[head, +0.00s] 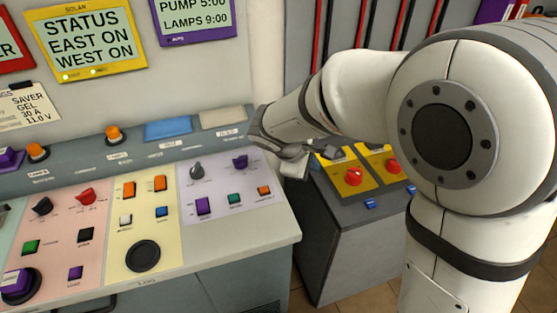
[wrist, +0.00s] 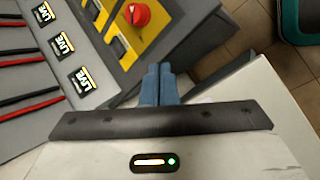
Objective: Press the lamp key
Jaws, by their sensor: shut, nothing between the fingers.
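A sloped control panel (head: 205,222) on the left carries many keys and knobs in coloured sections. I cannot tell which one is the lamp key, as the small labels are too blurred to read. Orange buttons (head: 114,133) and (head: 37,151) stand on the raised ledge. Purple (head: 203,206), green (head: 234,198) and orange (head: 264,190) keys sit in the lilac section. My gripper (head: 285,152) is over the panel's right end, partly hidden by its own body. In the wrist view its fingers (wrist: 155,84) are shut and empty, apart from any key.
A grey cabinet (head: 340,235) on the right bears yellow plates with red mushroom buttons (head: 353,176) and (head: 393,166). Status screens (head: 87,40) and (head: 193,17) hang on the wall. Red and black cables with LIVE labels (wrist: 62,44) show in the wrist view. A gap separates panel and cabinet.

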